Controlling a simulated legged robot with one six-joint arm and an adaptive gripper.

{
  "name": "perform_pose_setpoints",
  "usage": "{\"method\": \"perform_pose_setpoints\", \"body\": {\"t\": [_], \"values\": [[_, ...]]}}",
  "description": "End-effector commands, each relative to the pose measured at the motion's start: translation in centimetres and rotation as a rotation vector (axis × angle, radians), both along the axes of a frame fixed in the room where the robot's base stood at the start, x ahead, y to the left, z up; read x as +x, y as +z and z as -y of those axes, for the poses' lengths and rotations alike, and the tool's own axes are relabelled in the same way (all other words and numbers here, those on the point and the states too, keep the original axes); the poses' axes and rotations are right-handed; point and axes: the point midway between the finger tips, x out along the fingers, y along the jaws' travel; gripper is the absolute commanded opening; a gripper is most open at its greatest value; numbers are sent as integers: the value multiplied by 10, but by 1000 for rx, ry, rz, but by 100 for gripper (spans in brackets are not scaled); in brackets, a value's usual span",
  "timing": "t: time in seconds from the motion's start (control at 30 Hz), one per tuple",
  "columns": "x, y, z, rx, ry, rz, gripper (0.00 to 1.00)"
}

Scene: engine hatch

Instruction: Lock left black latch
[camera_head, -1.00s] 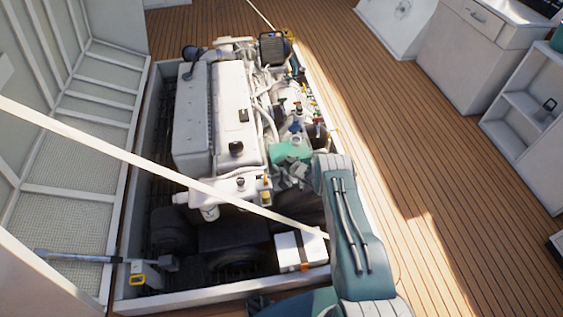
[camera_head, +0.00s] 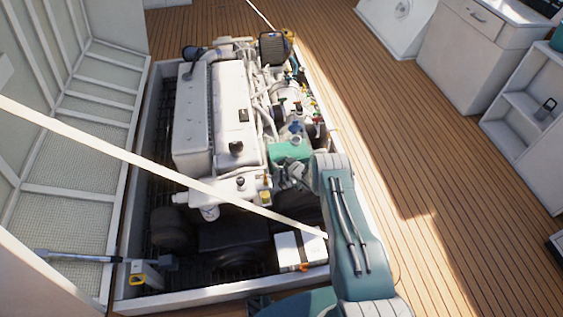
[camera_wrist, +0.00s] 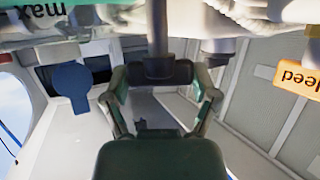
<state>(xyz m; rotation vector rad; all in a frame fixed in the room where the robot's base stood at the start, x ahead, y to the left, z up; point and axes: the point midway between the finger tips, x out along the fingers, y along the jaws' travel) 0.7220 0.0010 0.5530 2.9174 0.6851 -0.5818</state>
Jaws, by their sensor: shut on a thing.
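My gripper (camera_wrist: 155,72) shows in the wrist view with its two fingers closed in on a dark upright piece (camera_wrist: 157,38), which looks like the black latch. The piece runs up toward the white engine parts at the top of the picture. In the head view my gripper (camera_head: 287,175) is at the near right side of the white engine (camera_head: 235,110), just below a green part (camera_head: 290,150). The latch cannot be made out there, and which way it is turned is unclear.
A blue disc (camera_wrist: 70,80) hangs left of the gripper, and an orange tag (camera_wrist: 296,75) is at the right. A white box (camera_head: 300,247) with an orange band stands in the hatch. A white beam (camera_head: 140,158) crosses the hatch. Wooden floor (camera_head: 420,170) right of it is clear.

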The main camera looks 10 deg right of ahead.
Motion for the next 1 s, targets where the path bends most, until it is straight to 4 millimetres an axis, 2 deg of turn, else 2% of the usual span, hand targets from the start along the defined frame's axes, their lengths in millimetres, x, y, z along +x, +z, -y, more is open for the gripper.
{"method": "perform_pose_setpoints", "body": {"t": [0.6, 1.0], "values": [[1, 1, -2, 0, -355, 0, 29], [1, 1, -1, 0, -469, 1, 29]]}}
